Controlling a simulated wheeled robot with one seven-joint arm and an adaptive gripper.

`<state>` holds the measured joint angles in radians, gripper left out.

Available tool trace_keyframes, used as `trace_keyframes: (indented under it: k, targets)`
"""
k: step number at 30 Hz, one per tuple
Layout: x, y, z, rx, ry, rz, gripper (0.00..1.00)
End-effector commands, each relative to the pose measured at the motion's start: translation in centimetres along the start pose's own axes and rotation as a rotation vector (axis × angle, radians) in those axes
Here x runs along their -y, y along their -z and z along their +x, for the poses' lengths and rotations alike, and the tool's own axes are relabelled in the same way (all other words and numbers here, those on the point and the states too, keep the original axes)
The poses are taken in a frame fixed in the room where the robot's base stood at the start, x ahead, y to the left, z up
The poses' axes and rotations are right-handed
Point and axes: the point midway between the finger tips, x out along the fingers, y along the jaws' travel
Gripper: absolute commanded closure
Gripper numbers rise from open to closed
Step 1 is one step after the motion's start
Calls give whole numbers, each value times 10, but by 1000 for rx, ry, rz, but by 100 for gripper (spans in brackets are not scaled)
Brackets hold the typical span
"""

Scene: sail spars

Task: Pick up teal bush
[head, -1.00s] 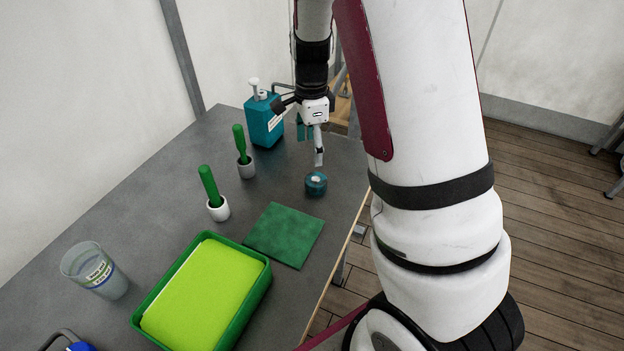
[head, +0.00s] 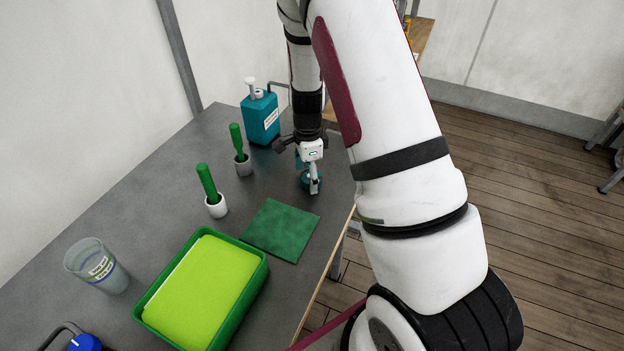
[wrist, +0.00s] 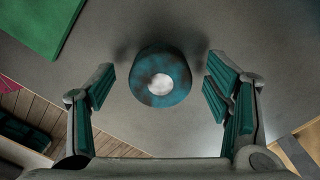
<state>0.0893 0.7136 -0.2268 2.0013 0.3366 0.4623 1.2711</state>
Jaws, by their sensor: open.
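The teal bush (wrist: 172,72) is a short round teal piece with a pale, light centre on its top. It stands on the grey table between the two fingers of my gripper (wrist: 160,88) in the wrist view, with a gap on each side. My gripper is open and empty. In the head view my gripper (head: 310,184) is low over the table, and the teal bush (head: 305,181) is partly hidden behind its finger.
A green mat (head: 281,230) lies close by, in front of the bush. A teal bottle (head: 262,118) and two green-handled tools in cups (head: 216,206) (head: 242,165) stand to the left. A green tray (head: 257,285) is nearer. The table's right edge is close.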

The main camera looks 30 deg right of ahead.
Motion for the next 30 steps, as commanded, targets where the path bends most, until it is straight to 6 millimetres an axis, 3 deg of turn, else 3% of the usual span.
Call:
trace_keyframes:
  k: [5, 9, 12, 23, 30]
  targets:
    - [0, 0, 0, 0, 0, 0, 31]
    - [0, 0, 0, 0, 0, 0, 62]
    - [0, 0, 0, 0, 0, 0, 81]
    - [1, 0, -2, 0, 1, 0, 81]
    - [2, 0, -19, 0, 4, 0, 81]
